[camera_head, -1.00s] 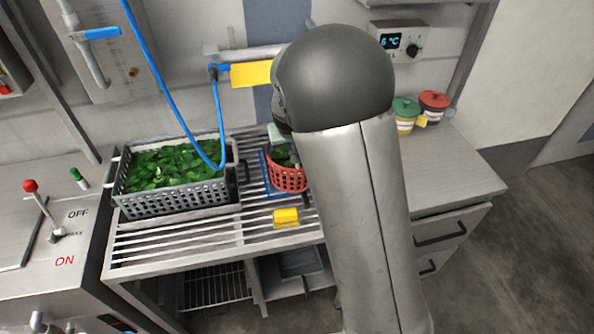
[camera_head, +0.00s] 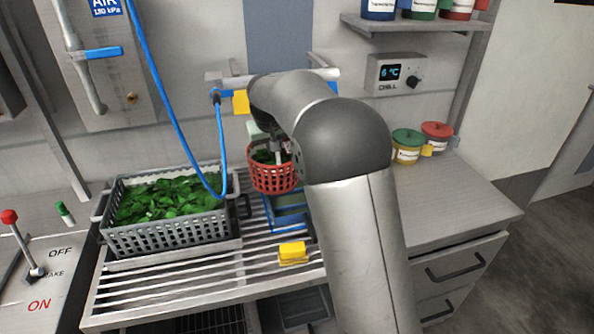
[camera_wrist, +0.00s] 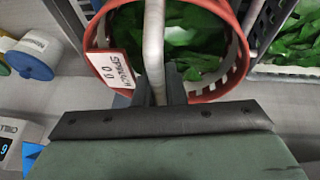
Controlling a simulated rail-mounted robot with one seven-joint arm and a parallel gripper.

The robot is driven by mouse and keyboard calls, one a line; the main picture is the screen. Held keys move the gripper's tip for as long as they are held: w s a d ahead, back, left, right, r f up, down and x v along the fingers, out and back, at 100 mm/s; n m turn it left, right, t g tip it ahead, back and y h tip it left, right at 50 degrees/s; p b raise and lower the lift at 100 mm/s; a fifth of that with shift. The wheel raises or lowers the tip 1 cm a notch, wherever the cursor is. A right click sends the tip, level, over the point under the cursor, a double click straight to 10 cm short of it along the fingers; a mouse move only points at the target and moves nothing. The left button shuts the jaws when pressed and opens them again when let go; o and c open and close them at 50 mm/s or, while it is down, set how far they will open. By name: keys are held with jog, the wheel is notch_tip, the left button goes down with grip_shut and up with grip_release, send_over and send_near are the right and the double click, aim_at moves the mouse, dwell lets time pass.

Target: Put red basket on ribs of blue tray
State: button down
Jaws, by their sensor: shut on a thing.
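The red basket (camera_head: 272,181) holds green leaves and hangs roughly upright above the slatted rack. My gripper (camera_head: 279,152) is shut on the basket's handle; the head view shows it partly hidden behind my arm. In the wrist view the fingers (camera_wrist: 157,88) close on the grey handle bar (camera_wrist: 153,45) that crosses the red rim (camera_wrist: 112,82), beside a white label with a red edge. The blue tray (camera_head: 291,210) is on the rack below the basket, slightly right in the head view. The basket and my arm hide part of it, and its ribs are not clear.
A grey crate of leaves (camera_head: 170,236) stands left on the rack, with a blue hose (camera_head: 179,128) hanging over it. A yellow block (camera_head: 292,250) lies in front of the tray. Lidded tubs (camera_head: 408,148) stand at right; the counter before them is clear.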

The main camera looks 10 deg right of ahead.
aim_at(274, 161)
jog(key=w+d+f+p, duration=0.1)
jog(key=w+d+f, duration=0.2)
jog(key=d+f, duration=0.4)
jog(key=shift+s+p+x, duration=0.25)
jog(key=shift+p+x, duration=0.15)
jog(key=shift+x, duration=1.2)
jog(key=shift+a+f, duration=0.1)
jog(key=shift+f, duration=0.15)
jog(key=c, duration=1.5)
grip_release()
jog(key=shift+f, duration=0.1)
